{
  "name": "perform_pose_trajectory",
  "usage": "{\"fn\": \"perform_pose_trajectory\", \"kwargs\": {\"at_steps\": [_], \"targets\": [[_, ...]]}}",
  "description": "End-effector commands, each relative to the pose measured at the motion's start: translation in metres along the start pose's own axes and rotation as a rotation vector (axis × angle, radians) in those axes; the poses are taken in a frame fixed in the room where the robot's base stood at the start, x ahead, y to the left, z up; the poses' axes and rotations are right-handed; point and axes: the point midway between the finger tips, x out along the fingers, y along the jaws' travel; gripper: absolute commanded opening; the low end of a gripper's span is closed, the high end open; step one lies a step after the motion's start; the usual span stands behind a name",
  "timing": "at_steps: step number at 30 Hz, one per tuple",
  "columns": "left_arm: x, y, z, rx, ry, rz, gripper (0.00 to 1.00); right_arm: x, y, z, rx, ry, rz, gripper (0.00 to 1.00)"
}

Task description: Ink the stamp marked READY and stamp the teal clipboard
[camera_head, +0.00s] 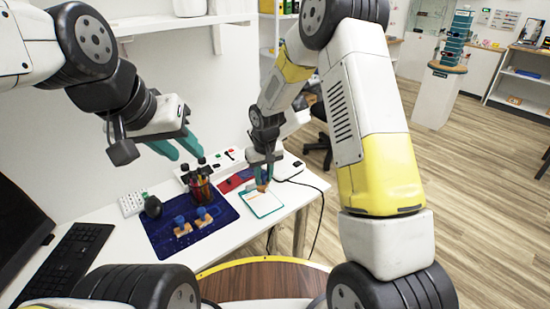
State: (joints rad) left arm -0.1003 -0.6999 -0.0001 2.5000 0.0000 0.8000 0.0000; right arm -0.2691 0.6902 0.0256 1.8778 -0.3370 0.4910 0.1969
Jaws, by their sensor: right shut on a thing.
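The teal clipboard (262,208) lies on the white desk near its right edge, with white paper on it. My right gripper (263,178) is over its far part, shut on a small wooden stamp (263,187). I cannot read the stamp's marking or tell whether it touches the paper. A red pad (234,181), which looks like the ink pad, lies just left of the clipboard, partly hidden. Two more stamps with blue tops, a left one (182,228) and a right one (205,216), stand on a dark blue mat. My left gripper (190,154) is open and empty above the desk.
A pen cup (201,189) stands at the mat's (215,235) back edge. A dark rounded object (153,207), a white keypad (131,204) and a keyboard (62,262) are to the left. A power strip (222,160) lies behind. Floor is clear at right.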

Motion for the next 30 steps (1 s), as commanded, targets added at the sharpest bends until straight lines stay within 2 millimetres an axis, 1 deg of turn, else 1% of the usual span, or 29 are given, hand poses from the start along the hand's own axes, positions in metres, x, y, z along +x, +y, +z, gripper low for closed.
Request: {"fn": "perform_pose_trajectory", "kwargs": {"at_steps": [5,12,18,24,30], "targets": [[0.0,0.0,0.0,0.0,0.0,0.0,0.35,0.011,-0.003,0.0,-0.007,-0.001,-0.003,0.0],[0.0,0.0,0.0,0.0,0.0,0.0,0.35,0.035,-0.003,0.005,-0.005,-0.002,-0.003,0.0],[0.0,0.0,0.0,0.0,0.0,0.0,0.35,0.053,-0.002,0.007,-0.005,-0.001,-0.002,0.0],[0.0,0.0,0.0,0.0,0.0,0.0,0.35,0.06,-0.003,0.008,-0.005,0.001,-0.003,0.0],[0.0,0.0,0.0,0.0,0.0,0.0,0.35,0.061,-0.002,0.008,-0.005,0.001,-0.003,0.0]]}}
